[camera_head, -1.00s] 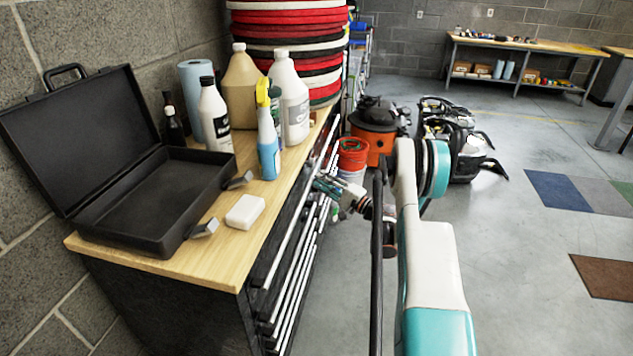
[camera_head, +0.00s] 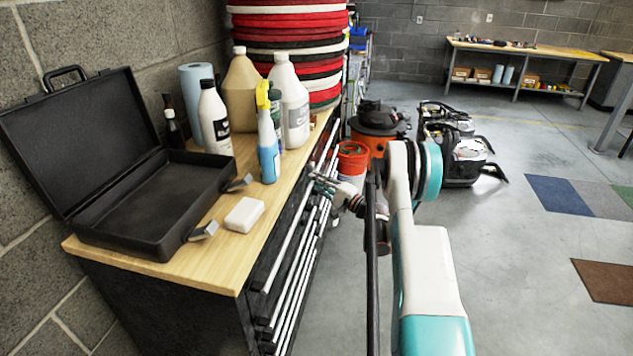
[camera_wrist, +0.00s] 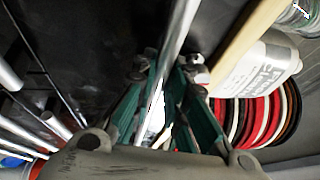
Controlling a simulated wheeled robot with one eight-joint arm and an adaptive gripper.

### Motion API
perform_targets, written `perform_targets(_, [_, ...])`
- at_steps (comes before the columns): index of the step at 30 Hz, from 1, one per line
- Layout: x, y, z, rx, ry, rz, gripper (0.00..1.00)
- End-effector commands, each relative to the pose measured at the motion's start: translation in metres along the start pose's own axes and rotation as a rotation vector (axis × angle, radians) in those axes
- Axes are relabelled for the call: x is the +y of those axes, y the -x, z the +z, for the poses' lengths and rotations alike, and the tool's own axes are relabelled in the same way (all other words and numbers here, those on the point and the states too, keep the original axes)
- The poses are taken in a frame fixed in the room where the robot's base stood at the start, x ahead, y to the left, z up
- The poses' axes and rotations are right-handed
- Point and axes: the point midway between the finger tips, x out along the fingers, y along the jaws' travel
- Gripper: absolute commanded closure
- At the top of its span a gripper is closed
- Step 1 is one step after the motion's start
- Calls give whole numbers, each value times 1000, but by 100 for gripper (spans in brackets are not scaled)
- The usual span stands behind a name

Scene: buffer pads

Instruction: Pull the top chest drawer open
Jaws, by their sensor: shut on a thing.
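The tool chest (camera_head: 175,310) is black with a wooden top and stands at the left in the head view. Long silver bar handles run along its drawer fronts. The top drawer's handle (camera_head: 288,246) is the uppermost bar, just below the wooden edge. My gripper (camera_head: 318,181) is at the far part of this bar. In the wrist view my gripper (camera_wrist: 168,70) has its green fingers on both sides of a silver bar (camera_wrist: 178,35), shut on it. The fingers partly hide the bar. I cannot tell whether the drawer stands out from the chest.
An open black case (camera_head: 150,205), a white block (camera_head: 244,214) and several bottles stand on the chest top. A red bucket (camera_head: 352,160) and an orange vacuum (camera_head: 376,143) are just beyond my gripper. The floor (camera_head: 510,260) to the right is largely clear.

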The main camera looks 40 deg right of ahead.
Motion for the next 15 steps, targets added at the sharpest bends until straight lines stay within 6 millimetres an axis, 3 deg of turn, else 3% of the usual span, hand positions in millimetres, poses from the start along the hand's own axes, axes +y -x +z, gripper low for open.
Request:
perform_targets(8, [-6, 32, -13, 3, 1, 1, 100])
perform_targets(15, [-18, 87, -36, 4, 2, 2, 100])
